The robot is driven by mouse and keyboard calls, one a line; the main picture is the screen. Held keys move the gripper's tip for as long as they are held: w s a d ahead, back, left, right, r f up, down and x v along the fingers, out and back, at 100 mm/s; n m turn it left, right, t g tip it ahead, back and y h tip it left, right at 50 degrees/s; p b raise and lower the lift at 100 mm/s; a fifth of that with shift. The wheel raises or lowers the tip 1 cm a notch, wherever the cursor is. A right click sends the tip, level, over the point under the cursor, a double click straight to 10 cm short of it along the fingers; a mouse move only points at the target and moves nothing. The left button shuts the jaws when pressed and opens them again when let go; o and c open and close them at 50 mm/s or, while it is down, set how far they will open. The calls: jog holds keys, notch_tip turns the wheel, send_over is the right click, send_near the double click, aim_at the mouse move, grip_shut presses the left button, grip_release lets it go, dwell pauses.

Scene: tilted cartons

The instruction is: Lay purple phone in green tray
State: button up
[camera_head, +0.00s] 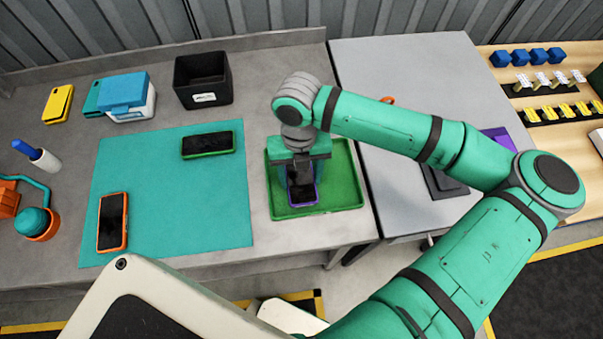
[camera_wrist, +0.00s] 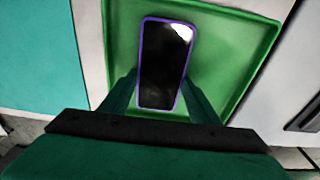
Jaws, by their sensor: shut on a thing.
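The purple phone (camera_head: 302,192) has a dark screen and a purple edge. It also shows in the wrist view (camera_wrist: 165,65), lying lengthwise between my gripper's fingers. My gripper (camera_head: 301,172) is shut on the phone, over the green tray (camera_head: 347,185). The tray's floor and rim show around the phone in the wrist view (camera_wrist: 235,60). I cannot tell whether the phone touches the tray floor. My wrist hides part of the tray's back in the head view.
A teal mat (camera_head: 170,215) left of the tray bears a green-edged phone (camera_head: 208,144) and an orange-edged phone (camera_head: 112,222). A black bin (camera_head: 203,78) stands behind. A grey cabinet top (camera_head: 395,70) adjoins on the right.

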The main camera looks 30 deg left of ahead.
aim_at(300, 175)
jog(key=shift+s+a, duration=0.1)
jog(key=shift+f, duration=0.25)
jog(key=shift+d+f, duration=0.15)
jog(key=shift+d, duration=0.05)
jog(key=o, duration=1.3)
jog(key=shift+f, duration=0.1)
notch_tip(300, 175, up, 13)
jog(key=w, duration=0.1)
jog(key=shift+w+a, duration=0.2)
jog(key=shift+a, duration=0.2)
